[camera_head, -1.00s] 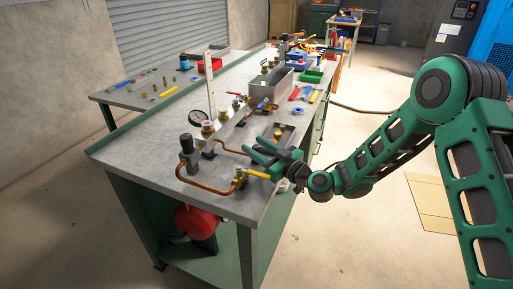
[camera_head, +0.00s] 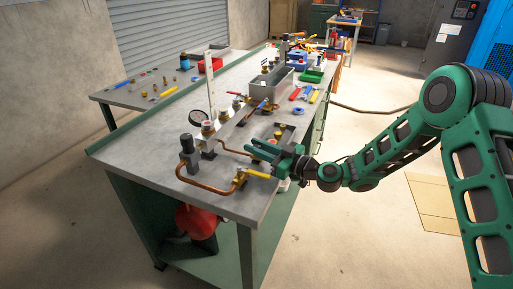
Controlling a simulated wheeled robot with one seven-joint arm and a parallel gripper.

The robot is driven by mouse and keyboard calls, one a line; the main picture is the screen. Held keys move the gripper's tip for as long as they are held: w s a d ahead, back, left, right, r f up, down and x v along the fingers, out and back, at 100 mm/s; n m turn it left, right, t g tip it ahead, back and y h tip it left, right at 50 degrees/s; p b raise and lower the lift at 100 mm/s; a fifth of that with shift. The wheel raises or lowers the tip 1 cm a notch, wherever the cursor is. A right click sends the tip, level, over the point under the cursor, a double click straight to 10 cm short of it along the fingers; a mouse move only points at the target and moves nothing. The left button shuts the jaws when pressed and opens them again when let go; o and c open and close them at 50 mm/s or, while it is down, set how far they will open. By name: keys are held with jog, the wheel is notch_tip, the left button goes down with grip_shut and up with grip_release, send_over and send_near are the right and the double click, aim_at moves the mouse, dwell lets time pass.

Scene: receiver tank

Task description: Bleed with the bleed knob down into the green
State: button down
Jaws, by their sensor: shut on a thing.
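My gripper (camera_head: 262,151) is over the near right part of the grey workbench, its green fingers reaching left over the pipework. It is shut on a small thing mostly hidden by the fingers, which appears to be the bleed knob. A small orange-red spot (camera_head: 273,141) shows at the upper finger. A brass valve (camera_head: 240,176) with a yellow lever (camera_head: 258,174) sits in front of the gripper, at the end of a copper pipe (camera_head: 205,187).
The workbench (camera_head: 135,150) holds a black-topped cylinder (camera_head: 187,150), a white upright scale (camera_head: 211,85) and a grey metal bin (camera_head: 271,82). A red tank (camera_head: 196,222) is under the bench. The bench's left near surface is clear.

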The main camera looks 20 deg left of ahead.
jog(key=c, duration=2.5)
grip_release()
jog(key=n+g, duration=0.1)
jog(key=g, duration=0.1)
jog(key=n+g, duration=0.3)
jog(key=g, duration=0.1)
jog(key=shift+w+d+f+g+y, duration=0.1)
jog(key=shift+w+d+g+y, duration=0.1)
jog(key=shift+w+g+y, duration=0.1)
jog(key=shift+c, duration=0.2)
jog(key=shift+n+g+h, duration=0.5)
jog(key=shift+n+g, duration=1.2)
jog(key=shift+g, duration=0.6)
jog(key=shift+w+n+g, duration=0.1)
jog(key=shift+n+g, duration=0.2)
jog(key=shift+g, duration=0.1)
jog(key=o, duration=1.1)
jog(key=shift+c, duration=0.2)
jog(key=shift+h, duration=0.3)
jog(key=v, duration=1)
jog(key=shift+w+d, duration=0.2)
jog(key=shift+d, duration=0.15)
